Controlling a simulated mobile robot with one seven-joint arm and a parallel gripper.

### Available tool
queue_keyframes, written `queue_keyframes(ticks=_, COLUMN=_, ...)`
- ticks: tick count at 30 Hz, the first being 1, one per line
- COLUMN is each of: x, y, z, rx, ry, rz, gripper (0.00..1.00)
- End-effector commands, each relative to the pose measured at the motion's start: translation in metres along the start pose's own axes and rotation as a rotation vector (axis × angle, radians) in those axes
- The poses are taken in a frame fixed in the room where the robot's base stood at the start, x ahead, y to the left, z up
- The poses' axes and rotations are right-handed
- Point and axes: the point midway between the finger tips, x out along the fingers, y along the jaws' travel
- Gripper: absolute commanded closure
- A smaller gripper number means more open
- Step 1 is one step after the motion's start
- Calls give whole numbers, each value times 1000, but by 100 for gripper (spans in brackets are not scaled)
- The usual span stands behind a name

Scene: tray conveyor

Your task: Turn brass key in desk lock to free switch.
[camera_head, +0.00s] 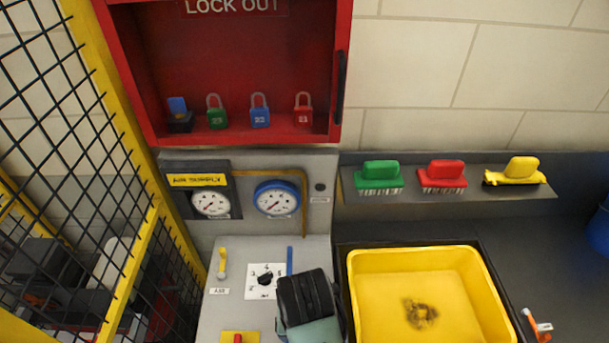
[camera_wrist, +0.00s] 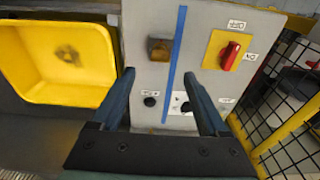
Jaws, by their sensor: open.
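A yellow tray (camera_head: 483,290) is to the right. A yellow-framed mesh fence (camera_head: 130,262) stands close on the left. Gauges (camera_head: 277,200) and a red lockout cabinet (camera_head: 240,137) are behind.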

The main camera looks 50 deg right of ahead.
Motion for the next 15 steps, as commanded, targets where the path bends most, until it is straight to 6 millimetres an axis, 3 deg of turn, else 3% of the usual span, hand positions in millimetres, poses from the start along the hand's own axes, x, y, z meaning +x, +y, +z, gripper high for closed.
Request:
queue_keyframes(ticks=9, x=59, y=1, z=1, rx=1, ry=-4, rz=1, gripper=22)
queue_keyframes(ticks=15, x=82, y=0, z=0, rx=0, ry=-1, rz=0, gripper=22)
